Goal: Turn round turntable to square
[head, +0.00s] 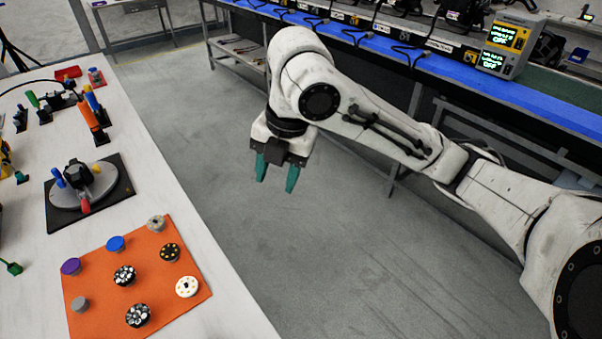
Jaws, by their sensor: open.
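The round turntable (113,190) is a grey disc on a black square base (62,219), on the white table at the left. A dark block with a yellowish part stands near its middle. A blue peg (58,177) is at its left side and a red peg (85,205) at its front. I cannot make out a square mark on it. My gripper (277,176) has two teal fingers pointing down, apart and with nothing between them. It hangs over the floor to the right of the table, well apart from the turntable.
An orange mat (101,320) with several round pieces lies in front of the turntable. An orange-and-blue upright tool (94,118) stands behind it. The white table's right edge (192,218) borders open grey floor. A blue-topped bench (455,85) with devices runs along the back right.

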